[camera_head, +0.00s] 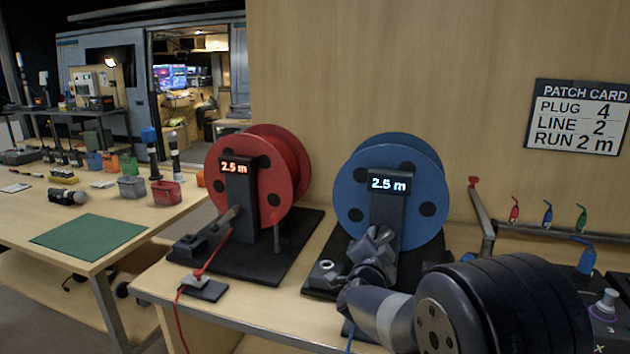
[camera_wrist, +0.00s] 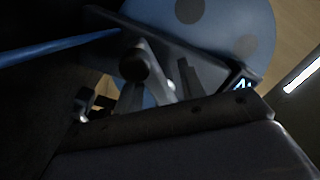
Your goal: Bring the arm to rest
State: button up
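My arm (camera_head: 500,305) reaches in from the lower right of the head view. Its end, my gripper (camera_head: 370,268), is low in front of the blue cable reel (camera_head: 350,190), close to the reel's crank side. Dark parts overlap there, so I cannot tell whether the fingers are open, shut or touching the crank. In the wrist view the blue reel (camera_wrist: 225,30) shows at the top, with a grey crank-like part (camera_wrist: 150,65) before it. A blue cable (camera_wrist: 60,47) runs in from the left. The view is dark and tilted.
A red reel (camera_head: 290,160) stands left of the blue one; both displays read 2.5 m. A red cable passes a small block (camera_head: 205,289) at the bench edge. Coloured plugs (camera_head: 548,214) hang at right below a patch card (camera_head: 580,117). A green mat (camera_head: 90,236) lies on the left table.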

jog(key=m, duration=0.2)
jog(key=m+b, duration=0.1)
jog(key=m, duration=0.1)
jog(key=shift+a+r+b, duration=0.1)
jog(key=shift+r+b, duration=0.1)
jog(key=shift+b, duration=0.1)
